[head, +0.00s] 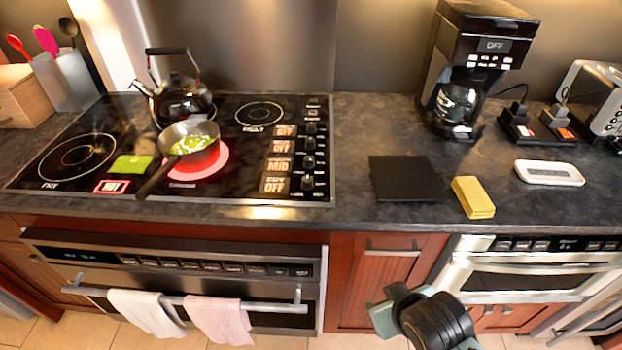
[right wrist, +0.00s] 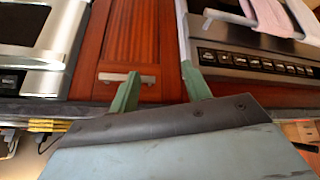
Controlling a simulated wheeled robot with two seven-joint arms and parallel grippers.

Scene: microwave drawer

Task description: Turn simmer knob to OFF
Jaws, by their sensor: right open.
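The simmer knob (head: 308,162) is a black knob in the column at the right side of the black cooktop (head: 232,180). The label (head: 279,166) beside it reads MID. The burner (head: 215,167) under the pan (head: 188,141) glows red. My right gripper (head: 386,304) is low in front of the red cabinet, below the counter edge and well apart from the knob. In the right wrist view its two green fingers (right wrist: 160,74) are spread with nothing between them. My left gripper is not in view.
A kettle (head: 183,97) stands behind the pan, and a green square (head: 131,165) lies on the cooktop. A black mat (head: 405,179) and a yellow sponge (head: 473,197) lie right of it. The counter between cooktop and mat is clear. The oven handle (head: 190,300) carries towels.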

